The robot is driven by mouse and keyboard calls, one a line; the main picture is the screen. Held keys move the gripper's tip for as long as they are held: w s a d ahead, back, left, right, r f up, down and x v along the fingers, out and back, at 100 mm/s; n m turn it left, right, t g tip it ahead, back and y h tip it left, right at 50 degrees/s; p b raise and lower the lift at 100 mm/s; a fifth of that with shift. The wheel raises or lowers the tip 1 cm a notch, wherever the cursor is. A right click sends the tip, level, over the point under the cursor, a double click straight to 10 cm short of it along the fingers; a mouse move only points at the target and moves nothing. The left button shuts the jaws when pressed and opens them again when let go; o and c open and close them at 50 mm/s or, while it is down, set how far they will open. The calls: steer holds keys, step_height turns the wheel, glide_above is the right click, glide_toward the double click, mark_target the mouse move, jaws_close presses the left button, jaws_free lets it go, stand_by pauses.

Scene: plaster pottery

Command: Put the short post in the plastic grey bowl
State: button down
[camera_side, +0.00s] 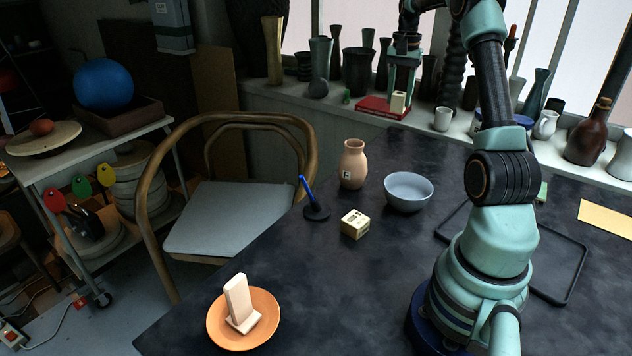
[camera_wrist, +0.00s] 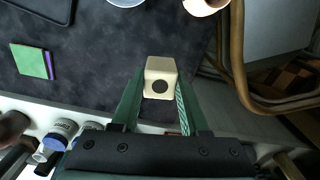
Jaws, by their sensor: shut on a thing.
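The short post (camera_side: 398,103) is a small cream block. In the wrist view the post (camera_wrist: 160,70) shows a dark round spot on its near end. My gripper (camera_side: 402,88) is shut on it, with a green finger on either side, and holds it up above the far part of the table. The grey bowl (camera_side: 408,190) stands on the table, below the post in the side view, and looks empty. Only an edge of the bowl (camera_wrist: 126,2) shows at the top of the wrist view, apart from the post.
A peach vase (camera_side: 353,165), a cream block with markings (camera_side: 355,223) and a black holder with a blue pen (camera_side: 316,211) stand left of the bowl. An orange plate (camera_side: 270,318) bears a cream stand (camera_side: 239,300). A black tray (camera_side: 568,285) lies right. Pots line the sill.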

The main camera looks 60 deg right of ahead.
mark_target(408, 187)
steer(key=shift+s+a+r, duration=0.15)
steer(key=shift+a+r, duration=0.05)
steer(key=shift+r, duration=0.2)
steer(key=s+a+m, duration=0.2)
steer(key=s+a, duration=0.8)
steer(key=a, duration=0.1)
steer(key=f, duration=1.9)
steer(key=shift+w+a+f, duration=0.1)
steer(key=shift+w+a, duration=0.05)
steer(key=shift+a, duration=0.15)
steer(key=shift+f, duration=0.2)
steer(key=shift+c, duration=2.1)
jaws_free()
steer(key=shift+r, duration=0.1)
